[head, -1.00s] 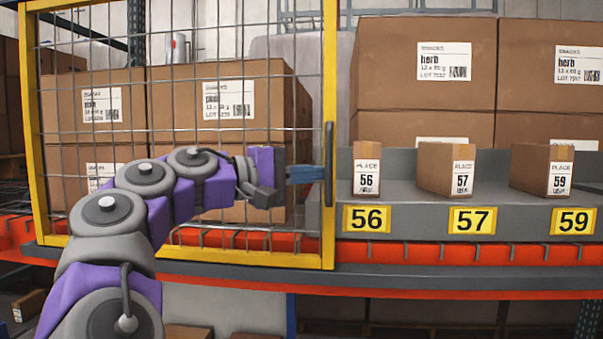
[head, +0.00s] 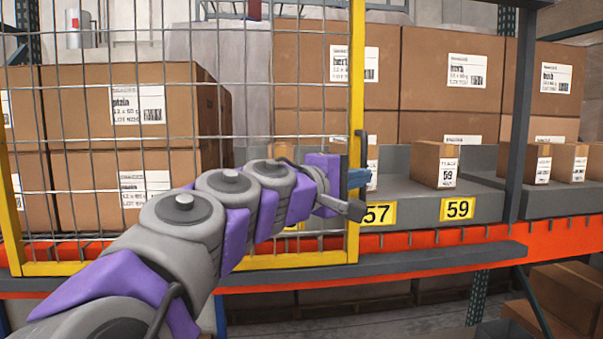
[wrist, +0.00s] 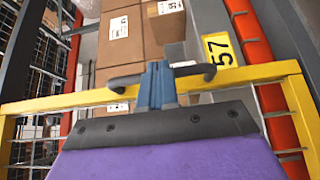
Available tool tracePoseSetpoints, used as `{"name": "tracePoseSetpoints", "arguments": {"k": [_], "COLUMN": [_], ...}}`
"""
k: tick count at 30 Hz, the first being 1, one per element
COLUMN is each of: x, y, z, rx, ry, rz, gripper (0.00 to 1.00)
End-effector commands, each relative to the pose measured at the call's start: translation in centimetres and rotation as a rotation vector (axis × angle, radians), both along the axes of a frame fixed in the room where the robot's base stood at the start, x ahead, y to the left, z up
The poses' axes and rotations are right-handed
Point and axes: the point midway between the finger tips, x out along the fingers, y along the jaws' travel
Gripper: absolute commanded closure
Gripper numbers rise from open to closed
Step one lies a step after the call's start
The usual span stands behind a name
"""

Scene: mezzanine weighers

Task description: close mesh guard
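The mesh guard (head: 356,70) is a wire grid in a yellow frame, standing upright across the left and middle of the shelf in the head view. A dark bar handle (head: 363,142) sits on its right post. My gripper (head: 360,178) is at this handle, its blue fingers closed around it. In the wrist view the fingers (wrist: 157,85) are together, with the handle (wrist: 197,74) showing on both sides of them. The yellow frame (wrist: 240,76) also crosses the wrist view. The guard stands in front of place 56; the bay with 57 (head: 378,214) is partly behind its edge.
Place 59 (head: 457,209) and its small box (head: 434,164) are uncovered to the right. A dark upright post (head: 520,110) stands beyond it. Large cartons (head: 455,90) fill the back. An orange beam (head: 440,240) and grey rail (head: 430,262) run below the guard.

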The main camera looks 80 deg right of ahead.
Motion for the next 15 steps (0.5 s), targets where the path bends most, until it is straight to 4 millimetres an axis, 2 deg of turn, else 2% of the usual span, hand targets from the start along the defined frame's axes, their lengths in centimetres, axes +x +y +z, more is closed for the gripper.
{"name": "tracePoseSetpoints", "arguments": {"k": [1,3,7,8,15], "x": [-2.1,-4.2,-3.9,-4.4,-4.0], "y": [-1.2,-2.8,-3.6,-3.9,-4.4], "z": [-0.4,-0.6,-0.6,-0.7,-0.9], "rx": [0.01,0.012,0.012,0.013,0.018], "ry": [-0.002,0.0,0.003,0.001,0.002], "rz": [-0.012,-0.008,0.002,0.0,0.006], "gripper": [1.0,1.0,1.0,1.0,1.0]}}
